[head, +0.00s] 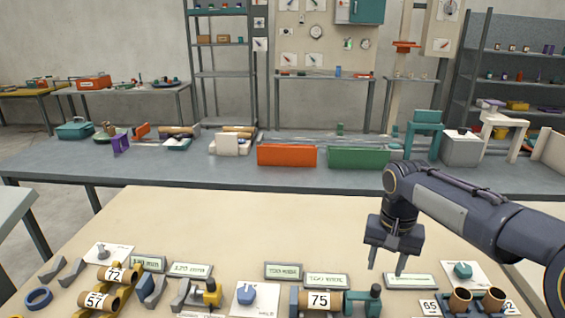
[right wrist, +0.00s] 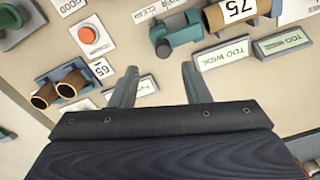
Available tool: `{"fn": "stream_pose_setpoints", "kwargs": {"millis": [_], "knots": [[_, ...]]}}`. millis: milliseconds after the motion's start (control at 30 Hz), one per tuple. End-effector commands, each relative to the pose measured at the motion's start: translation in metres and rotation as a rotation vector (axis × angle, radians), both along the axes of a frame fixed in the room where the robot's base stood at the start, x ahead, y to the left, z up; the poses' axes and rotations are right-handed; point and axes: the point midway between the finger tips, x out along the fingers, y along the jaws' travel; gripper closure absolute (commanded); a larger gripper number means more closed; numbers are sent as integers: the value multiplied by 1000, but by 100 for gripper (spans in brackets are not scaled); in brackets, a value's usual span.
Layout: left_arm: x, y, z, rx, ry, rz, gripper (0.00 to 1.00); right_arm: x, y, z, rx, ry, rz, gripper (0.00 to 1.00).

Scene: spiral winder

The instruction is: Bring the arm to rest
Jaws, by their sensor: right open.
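My right arm (head: 475,215) reaches in from the right over the cream table. Its gripper (head: 387,266) points down with its two fingers apart and nothing between them. It hangs above the table, behind and right of the teal clamp-like piece (head: 362,300) beside the tube marked 75 (head: 319,300). In the right wrist view the open fingers (right wrist: 160,70) frame bare table and part of a label plate. The teal piece (right wrist: 175,35) and the 75 tube (right wrist: 232,12) lie beyond them. My left arm and gripper are not in view.
Tubes marked 72 (head: 115,275) and 57 (head: 97,300) stand front left. Label plates (head: 283,271) line the middle. Two brown tubes (head: 460,299) in a holder stand front right. The table's back half (head: 230,225) is clear. A grey bench with orange (head: 287,155) and green bins (head: 358,157) stands behind.

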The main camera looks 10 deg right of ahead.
Motion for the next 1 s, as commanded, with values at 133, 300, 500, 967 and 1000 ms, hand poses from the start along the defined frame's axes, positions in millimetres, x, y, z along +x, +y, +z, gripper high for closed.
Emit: {"fn": "stream_pose_setpoints", "kwargs": {"millis": [133,300,500,967,1000], "knots": [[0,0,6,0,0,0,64,-37,7,16,54,-74,64,57],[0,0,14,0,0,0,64,-109,32,26,146,-237,195,57],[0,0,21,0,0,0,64,-178,67,10,207,-431,317,57],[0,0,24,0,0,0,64,-211,91,-12,222,-551,382,57],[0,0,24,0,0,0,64,-211,91,-12,223,-550,382,57]]}}
